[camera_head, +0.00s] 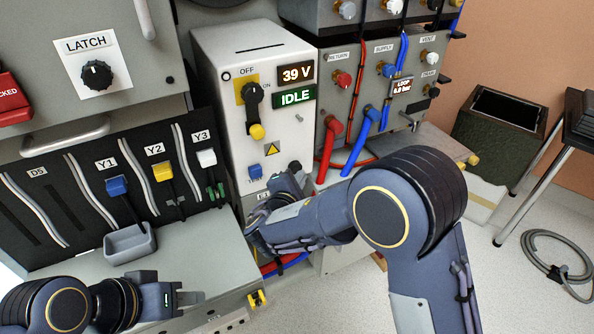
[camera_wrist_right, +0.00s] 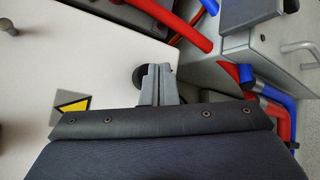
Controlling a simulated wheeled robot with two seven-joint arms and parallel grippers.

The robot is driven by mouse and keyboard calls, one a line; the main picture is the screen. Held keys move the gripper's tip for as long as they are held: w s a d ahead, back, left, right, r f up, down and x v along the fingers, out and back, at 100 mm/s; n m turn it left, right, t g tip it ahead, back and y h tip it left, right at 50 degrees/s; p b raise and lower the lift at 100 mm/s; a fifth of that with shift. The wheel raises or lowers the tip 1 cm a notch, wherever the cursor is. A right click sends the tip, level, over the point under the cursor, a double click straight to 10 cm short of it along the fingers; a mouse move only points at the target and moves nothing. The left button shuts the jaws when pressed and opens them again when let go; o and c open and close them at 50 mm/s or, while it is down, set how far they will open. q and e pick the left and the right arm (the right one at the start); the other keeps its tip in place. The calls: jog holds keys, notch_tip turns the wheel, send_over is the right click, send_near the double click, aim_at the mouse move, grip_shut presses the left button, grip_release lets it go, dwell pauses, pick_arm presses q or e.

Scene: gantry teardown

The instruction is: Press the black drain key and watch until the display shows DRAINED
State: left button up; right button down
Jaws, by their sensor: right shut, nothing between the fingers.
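The white cabinet (camera_head: 225,85) carries an orange 39 V readout (camera_head: 296,74) and a green display (camera_head: 295,96) that reads IDLE. A round black key (camera_head: 295,166) shows low on the cabinet's front, right of the hazard triangle, partly hidden by my right gripper. It also shows in the right wrist view (camera_wrist_right: 139,76), just left of the fingertips. My right gripper (camera_wrist_right: 159,70) is shut and empty, with its tips close beside the key; I cannot tell whether they touch. My left gripper (camera_head: 182,298) is over the grey ledge at lower left, away from the cabinet; its finger opening is unclear.
A blue key (camera_head: 255,172) sits left of the black key. Red hoses (camera_head: 327,150) and blue hoses (camera_head: 362,140) hang to the right. A grey tray (camera_head: 130,243) is on the left ledge.

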jog(key=shift+w+a+b, duration=0.25)
jog(key=shift+w+b, duration=0.05)
jog(key=shift+w, duration=0.05)
dwell(0.6)
jog(key=shift+s+d, duration=0.1)
jog(key=shift+s+d+b, duration=0.35)
jog(key=shift+s+b, duration=0.2)
jog(key=shift+s, duration=0.1)
jog(key=s+d+b, duration=0.2)
jog(key=s+d, duration=0.1)
jog(key=s, duration=0.2)
dwell(0.4)
jog(key=shift+s, duration=0.1)
